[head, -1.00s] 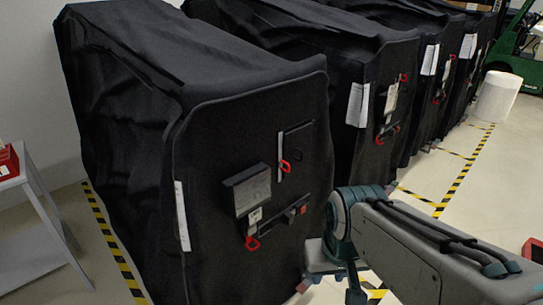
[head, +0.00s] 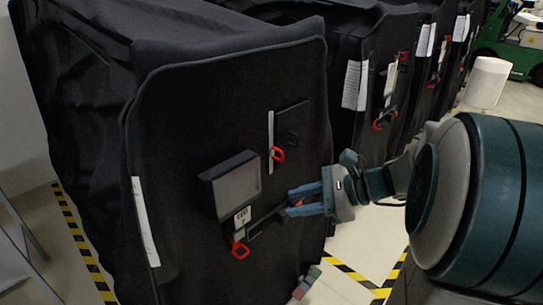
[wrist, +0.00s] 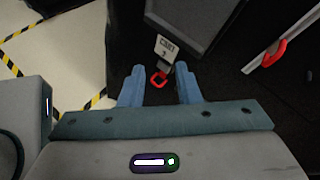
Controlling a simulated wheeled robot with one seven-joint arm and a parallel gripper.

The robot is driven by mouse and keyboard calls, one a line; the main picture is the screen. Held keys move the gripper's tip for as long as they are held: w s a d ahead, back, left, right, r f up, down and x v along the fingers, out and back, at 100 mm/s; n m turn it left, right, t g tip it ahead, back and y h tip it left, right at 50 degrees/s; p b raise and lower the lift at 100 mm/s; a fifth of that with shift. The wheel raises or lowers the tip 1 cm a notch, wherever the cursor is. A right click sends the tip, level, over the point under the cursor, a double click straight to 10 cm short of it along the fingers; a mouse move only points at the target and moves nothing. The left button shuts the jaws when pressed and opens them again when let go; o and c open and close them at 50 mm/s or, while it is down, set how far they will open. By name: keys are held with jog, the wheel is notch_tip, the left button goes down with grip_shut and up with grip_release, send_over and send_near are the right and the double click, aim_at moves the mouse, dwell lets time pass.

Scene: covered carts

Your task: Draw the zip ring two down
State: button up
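The near cart stands under a black cover (head: 185,100). A red zip ring (head: 239,250) hangs low on its front, below a white tag reading CART 2 (head: 243,216); a second red ring (head: 278,154) hangs higher, beside a white strip. My gripper (head: 291,202) is open and empty in front of the cover, its blue fingers pointing left, right of the lower ring and apart from it. In the wrist view, the lower ring (wrist: 158,79) appears between the open fingers (wrist: 160,74), under the tag. The upper ring (wrist: 267,53) shows at the right.
A grey panel (head: 235,184) juts from the cover above the tag. More black-covered carts (head: 385,60) stand in a row behind to the right. Yellow-black floor tape (head: 345,270) borders the cart. A white bin (head: 487,83) and green vehicle stand far right.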

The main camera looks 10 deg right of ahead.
aim_at(282, 157)
jog(key=w+d+r+m+t+y+b, duration=0.1)
jog(key=w+d+m+t, duration=0.2)
jog(key=d+m+t, duration=0.15)
jog(key=w+d+m+t+b, duration=0.2)
jog(key=w+d+m+t, duration=0.1)
jog(key=d, duration=0.3)
jog(key=b+x, duration=0.1)
jog(key=x, duration=1.2)
jog(key=shift+w+a+r+b, duration=0.15)
jog(key=shift+w+a+b, duration=0.05)
jog(key=shift+a+b, duration=0.1)
grip_shut()
